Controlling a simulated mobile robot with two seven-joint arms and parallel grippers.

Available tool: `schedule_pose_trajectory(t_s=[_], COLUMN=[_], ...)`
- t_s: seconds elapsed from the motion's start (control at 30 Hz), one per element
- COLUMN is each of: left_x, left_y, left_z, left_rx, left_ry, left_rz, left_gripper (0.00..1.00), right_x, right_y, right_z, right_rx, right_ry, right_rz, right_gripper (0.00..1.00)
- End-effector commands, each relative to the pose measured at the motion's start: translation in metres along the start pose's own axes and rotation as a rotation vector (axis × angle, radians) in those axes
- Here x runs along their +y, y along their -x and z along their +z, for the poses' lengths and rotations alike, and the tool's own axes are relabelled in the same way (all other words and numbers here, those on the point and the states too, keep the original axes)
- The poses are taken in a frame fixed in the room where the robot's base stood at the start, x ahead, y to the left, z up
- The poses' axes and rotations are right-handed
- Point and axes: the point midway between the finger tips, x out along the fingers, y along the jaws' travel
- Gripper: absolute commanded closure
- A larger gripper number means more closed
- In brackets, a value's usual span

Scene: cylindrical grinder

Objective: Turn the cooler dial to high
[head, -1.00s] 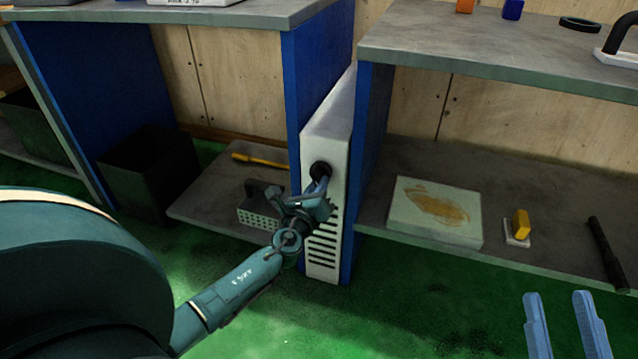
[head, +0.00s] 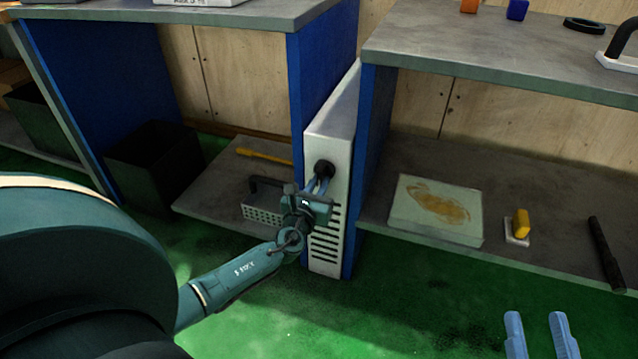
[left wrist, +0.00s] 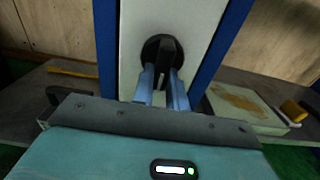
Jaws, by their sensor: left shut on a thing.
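The cooler (head: 344,128) is a narrow white box with dark vent slots, standing between two blue panels. Its black round dial (head: 324,168) is on the upper front face. My left gripper (head: 320,183) is at the dial, with its blue fingers shut on it. In the left wrist view the dial (left wrist: 160,50) shows a raised grip bar standing upright, with the fingertips (left wrist: 162,80) on both sides of its lower part. No dial markings are readable. My right gripper (head: 541,325) is at the bottom right, fingers apart and empty.
The right lower shelf holds a stained pale slab (head: 436,208), a yellow-handled brush (head: 520,224) and a black rod (head: 606,252). The green floor in front is clear.

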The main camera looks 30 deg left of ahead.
Motion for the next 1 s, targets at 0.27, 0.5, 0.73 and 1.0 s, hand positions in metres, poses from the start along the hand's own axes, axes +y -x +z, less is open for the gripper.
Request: schedule_pose_trajectory(t_s=[0.27,0.5,0.73,1.0], left_x=[0.001,0.001,0.000,0.000], left_y=[-0.002,-0.001,-0.001,0.015], left_z=[0.003,0.002,0.001,0.001], left_rx=[-0.006,-0.004,-0.002,0.001], left_ry=[-0.007,-0.006,-0.004,-0.005], left_rz=[0.001,0.001,0.000,-0.001], left_gripper=[1.00,0.72,0.64,0.64], right_x=[0.000,0.000,0.000,0.001], right_y=[0.000,0.000,0.000,-0.002], right_z=[0.000,0.001,0.000,-0.006], right_rx=[-0.001,-0.003,-0.001,0.002], right_ry=[0.003,0.006,0.008,0.017], right_rz=[-0.001,-0.005,-0.005,-0.005], right_gripper=[0.64,0.64,0.64,0.64])
